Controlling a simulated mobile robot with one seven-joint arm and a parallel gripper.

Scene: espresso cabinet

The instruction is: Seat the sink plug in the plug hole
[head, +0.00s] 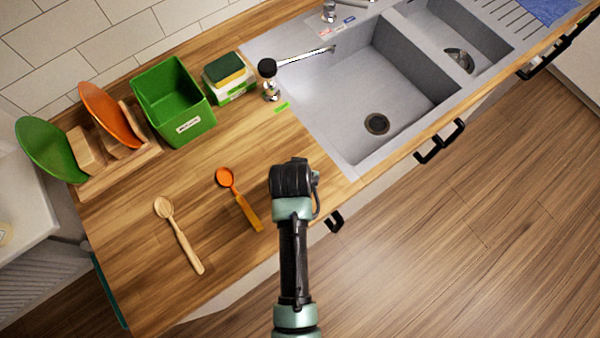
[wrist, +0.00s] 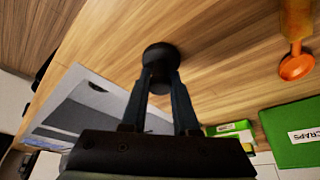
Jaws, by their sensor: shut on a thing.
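In the wrist view my gripper (wrist: 160,76) is shut on a dark round piece, the sink plug (wrist: 159,53). The plug is at the fingertips, over or on the wooden counter; I cannot tell whether it touches the wood. In the head view my arm's end hides the fingers and the plug, over the counter left of the sink (head: 345,70). The plug hole (head: 376,124) is a dark round drain in the floor of the larger basin, uncovered. The sink also shows at the left in the wrist view (wrist: 75,118).
An orange spoon (head: 239,200) and a wooden spoon (head: 180,236) lie left of my arm. A green bin (head: 173,100), a sponge holder (head: 230,85), a plate rack (head: 120,160) and a black-topped tap fitting (head: 268,70) stand behind. The smaller basin (head: 470,40) is at the right.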

